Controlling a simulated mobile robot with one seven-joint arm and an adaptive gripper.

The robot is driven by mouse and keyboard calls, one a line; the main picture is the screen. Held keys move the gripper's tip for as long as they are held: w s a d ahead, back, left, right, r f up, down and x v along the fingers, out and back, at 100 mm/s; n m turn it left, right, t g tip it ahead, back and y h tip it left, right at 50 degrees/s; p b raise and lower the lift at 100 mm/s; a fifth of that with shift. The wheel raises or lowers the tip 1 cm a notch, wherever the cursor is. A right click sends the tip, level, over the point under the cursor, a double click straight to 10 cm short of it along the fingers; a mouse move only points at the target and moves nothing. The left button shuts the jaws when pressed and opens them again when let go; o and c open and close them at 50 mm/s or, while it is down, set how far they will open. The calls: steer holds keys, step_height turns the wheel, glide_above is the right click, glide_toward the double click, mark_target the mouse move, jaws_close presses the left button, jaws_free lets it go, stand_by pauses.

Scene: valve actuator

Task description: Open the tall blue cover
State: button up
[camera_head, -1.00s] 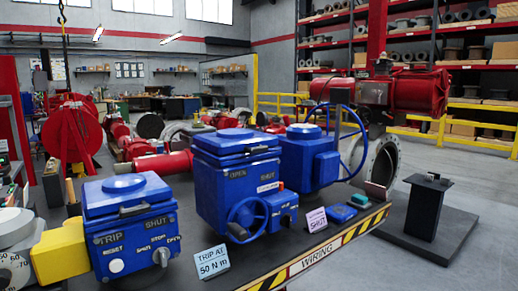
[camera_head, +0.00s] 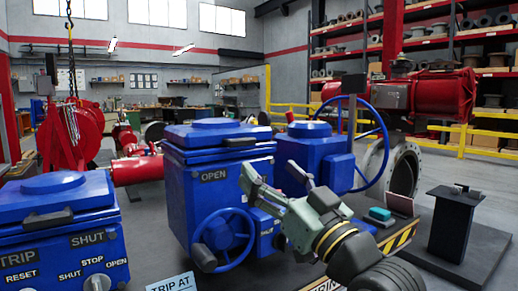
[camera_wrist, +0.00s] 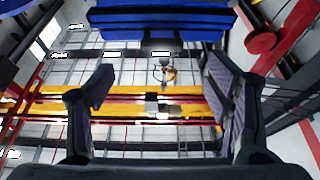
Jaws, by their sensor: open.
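The tall blue actuator (camera_head: 205,200) stands in the middle of the head view, with a handwheel (camera_head: 224,238) on its front. Its blue cover (camera_head: 200,135) sits on top and looks shut, with a dark handle (camera_head: 240,143) at its front edge. My gripper (camera_head: 274,178) is open and empty, in front of and to the right of this actuator, a little below the handle. Its fingers point up.
A shorter blue actuator (camera_head: 60,225) with a lidded top stands at the left. Another blue unit (camera_head: 318,150) with a large handwheel (camera_head: 378,150) stands behind my gripper. A teal-topped block (camera_head: 380,215) lies at the right. A dark pedestal (camera_head: 455,220) stands at far right.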

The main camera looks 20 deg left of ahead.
mark_target(244, 144)
steer(key=p+x, duration=0.2)
steer(key=x, duration=0.7)
steer(key=shift+a+r, duration=0.25)
steer(key=shift+a, duration=0.05)
steer(key=c, duration=1.7)
steer(key=shift+r, duration=0.1)
